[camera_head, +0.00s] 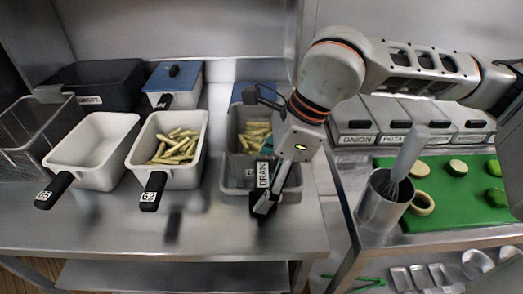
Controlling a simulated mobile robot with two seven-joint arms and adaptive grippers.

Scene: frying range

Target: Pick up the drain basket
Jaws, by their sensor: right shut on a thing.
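The drain basket (233,133) is a grey container with fries in it, right of the two white baskets. A label reading DRAIN (263,174) shows at its front, by its dark handle. My right gripper (265,203) reaches down from the upper right and is shut on the drain basket at its handle. The wrist and fingers hide the right part of the basket and much of the handle. The basket sits in or just over a grey tray (232,186); I cannot tell whether it touches. My left gripper is out of view.
An empty white basket (92,150) and a white basket of fries (135,165) stand to the left, handles forward. A wire basket (30,130) is at far left. A metal cup (382,205) and green board (450,205) are right. The counter front is clear.

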